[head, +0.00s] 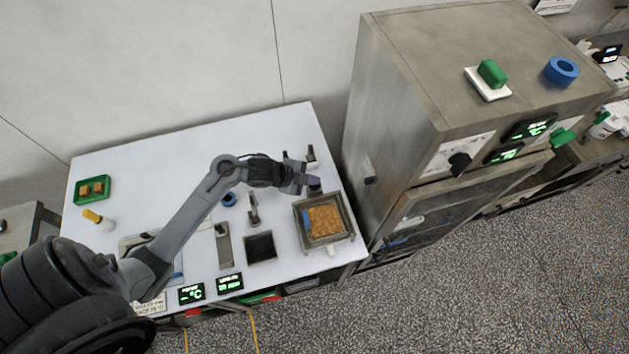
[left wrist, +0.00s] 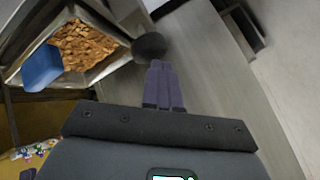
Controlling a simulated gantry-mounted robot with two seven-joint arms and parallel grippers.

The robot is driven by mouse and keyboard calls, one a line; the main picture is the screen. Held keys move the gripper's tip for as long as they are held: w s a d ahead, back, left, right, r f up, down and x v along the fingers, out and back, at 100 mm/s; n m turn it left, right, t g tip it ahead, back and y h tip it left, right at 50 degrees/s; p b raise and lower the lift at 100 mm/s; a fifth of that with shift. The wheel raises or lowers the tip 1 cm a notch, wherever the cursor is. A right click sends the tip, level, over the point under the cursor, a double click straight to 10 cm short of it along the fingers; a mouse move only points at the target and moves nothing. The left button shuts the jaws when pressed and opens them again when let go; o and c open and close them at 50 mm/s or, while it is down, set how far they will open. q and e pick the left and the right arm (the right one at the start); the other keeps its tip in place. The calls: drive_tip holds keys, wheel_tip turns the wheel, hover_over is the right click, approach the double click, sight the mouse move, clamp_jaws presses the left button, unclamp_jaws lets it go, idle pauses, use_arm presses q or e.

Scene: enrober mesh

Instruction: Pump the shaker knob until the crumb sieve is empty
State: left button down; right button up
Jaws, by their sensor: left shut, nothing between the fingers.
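The crumb sieve (head: 299,238) is a square metal tray at the right of the white table, with orange-brown crumbs (head: 327,220) in it. It also shows at the upper left of the left wrist view, with crumbs (left wrist: 82,45) over its floor. The shaker knob (left wrist: 149,46) is dark and round, beside the sieve's corner. My left gripper (head: 306,180) is shut and empty, its fingertips (left wrist: 161,66) close to the knob; I cannot tell whether they touch. In the head view the gripper partly hides the knob. My right gripper is not in view.
A blue scoop-like piece (left wrist: 42,67) sits at the sieve's edge. A dark square well (head: 261,247) and a metal lever (head: 253,209) are left of the sieve. A tall steel cabinet (head: 390,110) stands close on the right. A green tray (head: 93,190) lies far left.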

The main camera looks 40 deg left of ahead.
use_arm(q)
drive_tip(key=shift+f+b, duration=0.4)
drive_tip(key=shift+f, duration=0.4)
drive_tip(key=shift+r, duration=0.15)
idle(0.5)
drive_tip(key=shift+r+p, duration=0.55)
drive_tip(key=shift+p, duration=0.2)
drive_tip(key=shift+s+r+p, duration=0.1)
drive_tip(key=shift+r+p, duration=0.8)
drive_tip(key=shift+p, duration=0.05)
drive_tip(key=shift+r, duration=0.15)
drive_tip(key=shift+r, duration=0.15)
wheel_tip(320, 180, up, 5)
drive_tip(key=p, duration=0.5)
